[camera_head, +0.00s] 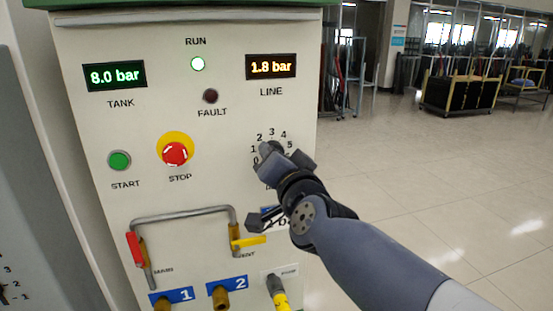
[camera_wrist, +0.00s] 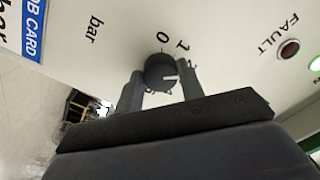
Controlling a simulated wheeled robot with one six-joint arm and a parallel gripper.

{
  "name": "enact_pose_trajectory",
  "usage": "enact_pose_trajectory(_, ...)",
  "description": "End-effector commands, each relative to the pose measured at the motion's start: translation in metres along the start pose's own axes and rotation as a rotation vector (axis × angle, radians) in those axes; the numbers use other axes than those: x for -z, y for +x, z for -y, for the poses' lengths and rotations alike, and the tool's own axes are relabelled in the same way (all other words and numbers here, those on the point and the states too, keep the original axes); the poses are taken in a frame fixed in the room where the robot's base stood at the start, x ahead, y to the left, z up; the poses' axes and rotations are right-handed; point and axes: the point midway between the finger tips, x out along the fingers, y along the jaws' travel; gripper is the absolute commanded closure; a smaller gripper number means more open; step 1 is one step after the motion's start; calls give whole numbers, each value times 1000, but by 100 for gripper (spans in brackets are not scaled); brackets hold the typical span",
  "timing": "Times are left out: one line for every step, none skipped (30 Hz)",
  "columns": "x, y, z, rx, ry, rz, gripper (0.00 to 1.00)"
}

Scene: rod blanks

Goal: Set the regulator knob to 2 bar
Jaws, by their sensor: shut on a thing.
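The dark round regulator knob (camera_wrist: 155,70) shows in the wrist view with a white pointer mark on its face, turned past the printed 1 toward the 2. My gripper (camera_wrist: 161,80) is shut on the knob, one finger on each side. In the head view my gripper (camera_head: 269,152) covers most of the knob and part of its 0-to-6 scale. The LINE display (camera_head: 271,66) reads 1.8 bar.
The TANK display (camera_head: 115,75) reads 8.0 bar. The red STOP button (camera_head: 175,153) and green START button (camera_head: 119,160) are left of my gripper. A bent pipe and yellow-handled valve (camera_head: 248,241) are below.

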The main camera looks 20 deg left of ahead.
Motion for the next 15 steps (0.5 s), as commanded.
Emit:
enact_pose_trajectory(-1,0,-1,-1,1,2,86)
enact_pose_trajectory(-1,0,-1,-1,0,2,86)
enact_pose_trajectory(-1,0,-1,-1,0,2,86)
enact_pose_trajectory(-1,0,-1,-1,0,2,86)
enact_pose_trajectory(-1,0,-1,-1,0,2,86)
enact_pose_trajectory(-1,0,-1,-1,-1,2,86)
enact_pose_trajectory(-1,0,-1,-1,-1,2,86)
enact_pose_trajectory(-1,0,-1,-1,-1,2,86)
enact_pose_trajectory(-1,0,-1,-1,-1,2,60)
enact_pose_trajectory(-1,0,-1,-1,-1,2,57)
enact_pose_trajectory(-1,0,-1,-1,-1,2,55)
enact_pose_trajectory(-1,0,-1,-1,-1,2,52)
enact_pose_trajectory(-1,0,-1,-1,-1,2,49)
enact_pose_trajectory(-1,0,0,-1,-2,2,47)
enact_pose_trajectory(0,0,0,-1,-2,1,44)
